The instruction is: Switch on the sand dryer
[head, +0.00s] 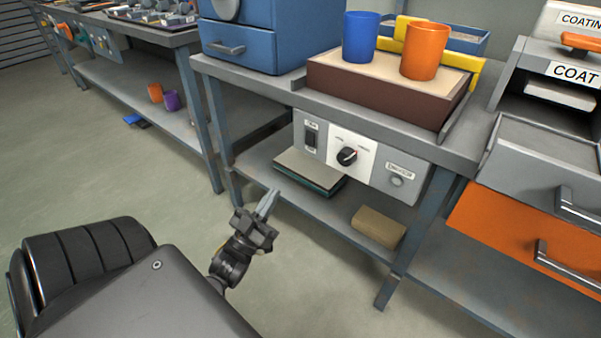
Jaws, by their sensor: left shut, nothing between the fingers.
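A control panel (360,157) hangs under the front edge of the workbench. It carries a dark rocker switch (311,138) on the left, a black knob (347,156) on a white plate in the middle, and a round grey button (397,181) under a small label on the right. The small labels are too small to read surely, so I cannot tell which control belongs to the sand dryer. My left gripper (267,202) is shut and empty, apart from the panel, lower and to its left. My right gripper is not in view.
A brown box (385,92) with a sandy top bears a blue cup (361,37) and an orange cup (425,50). A blue cabinet (250,35) stands left of it. The lower shelf holds a book-like stack (308,170) and a tan block (378,227).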

